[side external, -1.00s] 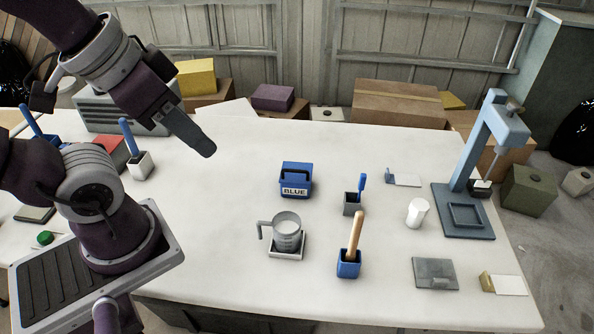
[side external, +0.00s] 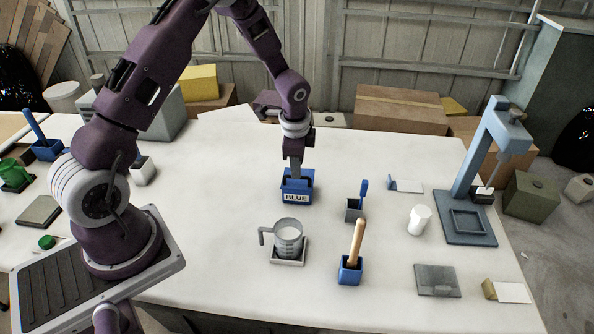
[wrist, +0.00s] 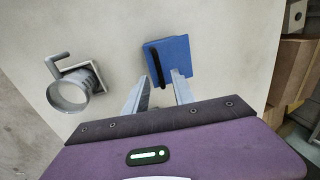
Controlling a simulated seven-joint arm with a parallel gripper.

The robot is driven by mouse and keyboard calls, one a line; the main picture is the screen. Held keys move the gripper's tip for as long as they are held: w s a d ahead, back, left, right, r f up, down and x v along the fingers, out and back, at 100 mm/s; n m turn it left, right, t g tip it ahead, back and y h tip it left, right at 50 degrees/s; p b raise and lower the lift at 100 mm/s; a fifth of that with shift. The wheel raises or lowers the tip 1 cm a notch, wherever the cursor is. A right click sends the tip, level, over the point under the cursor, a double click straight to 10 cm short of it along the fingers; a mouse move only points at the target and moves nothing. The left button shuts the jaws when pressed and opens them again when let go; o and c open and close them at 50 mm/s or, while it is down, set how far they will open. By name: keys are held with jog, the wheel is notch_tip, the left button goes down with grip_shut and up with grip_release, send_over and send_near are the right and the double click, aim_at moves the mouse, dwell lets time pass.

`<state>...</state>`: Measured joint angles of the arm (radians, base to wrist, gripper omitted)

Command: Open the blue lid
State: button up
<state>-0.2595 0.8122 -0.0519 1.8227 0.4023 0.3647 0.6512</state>
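The blue box (side external: 298,198) with a "BLUE" label stands on the white table, left of the middle. Its blue lid (wrist: 173,58) is on top and looks shut in the wrist view, with a dark bar-shaped handle (wrist: 155,67) along one side. My gripper (side external: 295,178) points down right over the box. In the wrist view my gripper (wrist: 160,80) has its two fingers apart, one on each side of the handle, with the right finger overlapping the lid's edge. Whether the fingers touch the lid or handle cannot be told.
A grey measuring jug (side external: 288,238) stands in front of the box. A blue pot with a wooden handle (side external: 350,268), a small grey pot with a blue tool (side external: 354,210) and a white cup (side external: 419,220) stand to the right. A blue-grey press stand (side external: 466,222) is at the far right.

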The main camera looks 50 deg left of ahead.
jog(key=shift+w+a+f, duration=0.1)
jog(key=shift+f, duration=0.65)
jog(key=shift+w+a+f, duration=0.1)
jog(key=shift+f, duration=0.6)
grip_shut()
jog(key=shift+s, duration=0.1)
